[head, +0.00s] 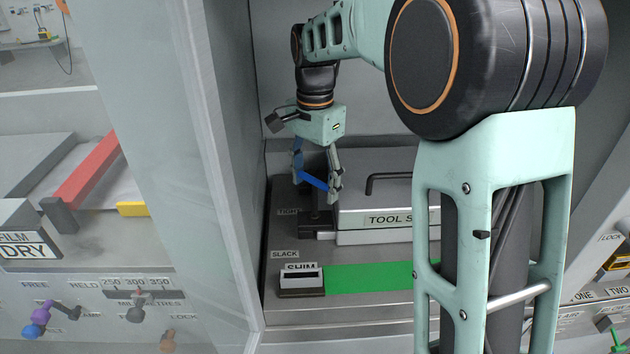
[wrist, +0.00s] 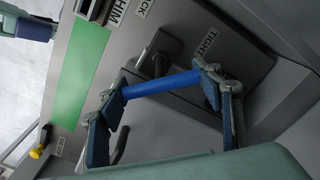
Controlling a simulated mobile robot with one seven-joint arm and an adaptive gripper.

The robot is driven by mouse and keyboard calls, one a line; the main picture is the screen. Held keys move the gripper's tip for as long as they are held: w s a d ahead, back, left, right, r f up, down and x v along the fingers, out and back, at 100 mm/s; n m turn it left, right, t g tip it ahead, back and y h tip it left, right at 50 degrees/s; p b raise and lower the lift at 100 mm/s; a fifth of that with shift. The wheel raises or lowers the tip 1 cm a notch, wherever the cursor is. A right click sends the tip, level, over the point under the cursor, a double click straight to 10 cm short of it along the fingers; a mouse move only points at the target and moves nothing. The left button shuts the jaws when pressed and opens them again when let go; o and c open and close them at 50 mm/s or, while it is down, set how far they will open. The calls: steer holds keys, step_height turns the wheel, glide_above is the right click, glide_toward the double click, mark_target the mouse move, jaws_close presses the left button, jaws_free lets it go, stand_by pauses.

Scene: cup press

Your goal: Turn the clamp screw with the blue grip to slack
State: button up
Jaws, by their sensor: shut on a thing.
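The clamp screw's blue grip (head: 313,181) is a short bar, and it shows in the wrist view as a blue bar (wrist: 160,84). My gripper (head: 317,178) is shut on it from above, with one fingertip at each end in the wrist view (wrist: 162,87). The dark screw post (head: 315,213) stands below the grip on a dark block. A TIGHT label (wrist: 208,40) lies beside the post, partly hidden in the head view. A SLACK label (head: 284,254) lies nearer the front.
A grey box (head: 375,222) marked TOOL S, with a dark handle (head: 385,178), stands right of the screw. A SHIM block (head: 301,280) and a green strip (head: 365,279) lie in front. Cabinet walls (head: 225,150) close in on the left. My arm hides much of the right side.

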steer(key=shift+n, duration=0.4)
steer(key=n+p, duration=0.2)
steer(key=n, duration=0.1)
steer(key=shift+r+n+p, duration=0.15)
steer(key=shift+n+p, duration=0.15)
steer(key=n+p, duration=0.2)
steer(key=n, duration=0.2)
steer(key=shift+n, duration=0.3)
steer(key=n+p, duration=0.1)
steer(key=n, duration=0.3)
steer(key=shift+p, duration=0.3)
steer(key=shift+n+p, duration=0.65)
steer(key=shift+n, duration=1.55)
steer(key=o, duration=1.2)
steer(key=shift+c, duration=0.2)
